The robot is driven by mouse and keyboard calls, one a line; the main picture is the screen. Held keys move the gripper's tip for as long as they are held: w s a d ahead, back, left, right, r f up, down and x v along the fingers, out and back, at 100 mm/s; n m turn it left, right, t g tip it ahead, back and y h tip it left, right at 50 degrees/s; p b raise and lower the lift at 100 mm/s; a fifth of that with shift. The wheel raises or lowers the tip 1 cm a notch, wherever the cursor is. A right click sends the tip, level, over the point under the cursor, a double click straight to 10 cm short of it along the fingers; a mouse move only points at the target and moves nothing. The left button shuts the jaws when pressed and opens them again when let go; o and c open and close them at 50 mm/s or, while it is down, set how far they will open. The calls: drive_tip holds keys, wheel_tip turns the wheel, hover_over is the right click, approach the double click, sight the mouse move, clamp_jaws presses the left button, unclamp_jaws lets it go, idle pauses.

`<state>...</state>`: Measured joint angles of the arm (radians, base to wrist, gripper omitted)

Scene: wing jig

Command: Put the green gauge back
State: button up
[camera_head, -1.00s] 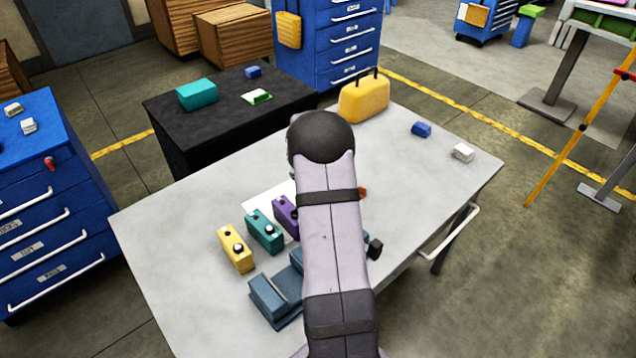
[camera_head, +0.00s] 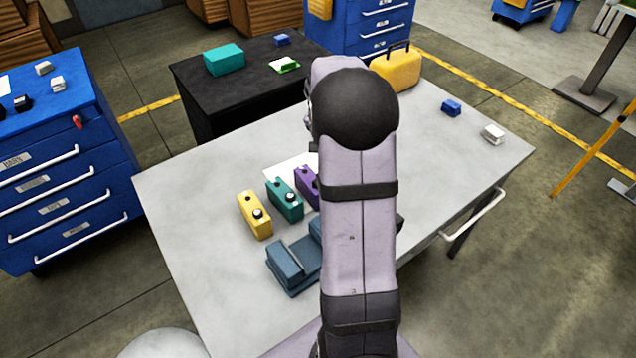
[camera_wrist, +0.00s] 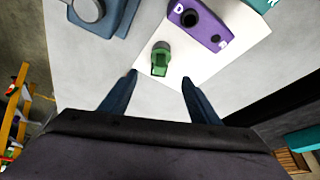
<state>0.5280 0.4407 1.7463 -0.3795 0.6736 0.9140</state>
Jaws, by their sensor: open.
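The green gauge (camera_wrist: 159,62), a small green piece with a dark round end, shows in the wrist view. It lies by the edge of a white sheet (camera_wrist: 215,62), next to a purple block marked D (camera_wrist: 205,25). My gripper (camera_wrist: 159,78) is open, with its two dark blue fingers apart on either side of the gauge's near end in the picture. I cannot tell how high the fingers are above it, and nothing is held. In the head view my arm hides the gauge and the gripper.
Yellow (camera_head: 254,215), teal (camera_head: 285,200) and purple (camera_head: 307,187) blocks stand in a row on the grey table (camera_head: 190,210). A blue-grey fixture (camera_head: 292,268) is in front of them. A yellow case (camera_head: 397,70) stands at the back. The table's left side is clear.

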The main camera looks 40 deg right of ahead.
drive_tip(key=s+a+n+y, duration=0.1)
drive_tip(key=s+a+n, duration=0.15)
drive_tip(key=a, duration=0.55)
drive_tip(key=s+a+n+y, duration=0.1)
drive_tip(key=s+a+n, duration=0.15)
drive_tip(key=a, duration=0.45)
drive_tip(key=s+a+f+n+g+y, duration=0.1)
drive_tip(key=s+a+f+n+y, duration=0.1)
drive_tip(key=s+a+n, duration=0.6)
drive_tip(key=s+a+f, duration=0.1)
drive_tip(key=s+a, duration=0.4)
drive_tip(key=a, duration=0.2)
drive_tip(key=shift+s+a+g, duration=0.15)
drive_tip(key=shift+s+g, duration=0.1)
drive_tip(key=shift+g, duration=0.05)
